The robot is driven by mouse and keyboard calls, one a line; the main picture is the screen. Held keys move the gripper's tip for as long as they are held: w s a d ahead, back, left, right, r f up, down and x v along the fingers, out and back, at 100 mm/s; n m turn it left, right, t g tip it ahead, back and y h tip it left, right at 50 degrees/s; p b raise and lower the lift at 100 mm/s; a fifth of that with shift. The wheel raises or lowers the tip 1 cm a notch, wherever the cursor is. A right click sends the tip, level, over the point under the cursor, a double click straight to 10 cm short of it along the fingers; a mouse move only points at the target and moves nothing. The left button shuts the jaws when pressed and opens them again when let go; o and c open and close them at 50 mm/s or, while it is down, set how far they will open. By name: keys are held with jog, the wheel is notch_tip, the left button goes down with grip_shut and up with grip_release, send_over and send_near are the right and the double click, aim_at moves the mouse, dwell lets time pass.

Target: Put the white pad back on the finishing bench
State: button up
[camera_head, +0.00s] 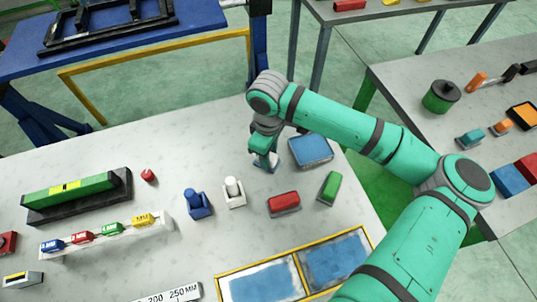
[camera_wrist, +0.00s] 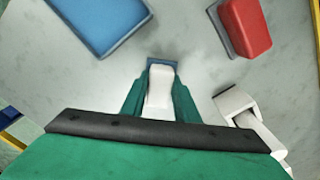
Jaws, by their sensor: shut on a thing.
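My gripper (camera_wrist: 158,92) is shut on a white piece (camera_wrist: 160,88), which I take to be the white pad. A blue-grey end (camera_wrist: 161,62) shows beyond it. In the head view my gripper (camera_head: 265,158) is low over the near grey bench (camera_head: 110,160), just left of a blue tray-like block (camera_head: 311,150). The fingers partly hide the held piece, and I cannot tell whether it touches the bench. A white block with a round knob (camera_head: 234,194) stands nearby, and it also shows at the wrist view's lower right (camera_wrist: 250,120).
A blue knobbed block (camera_head: 198,205), red block (camera_head: 283,203) and green block (camera_head: 329,188) stand nearby. A yellow-framed panel (camera_head: 296,268) lies in front. Another grey bench (camera_head: 405,78) is at the right, and a blue table (camera_head: 150,22) behind. Some bare surface surrounds my gripper.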

jog(key=o, duration=1)
jog(key=shift+f, duration=0.1)
notch_tip(320, 180, up, 12)
jog(key=shift+r, duration=0.15)
dwell(0.4)
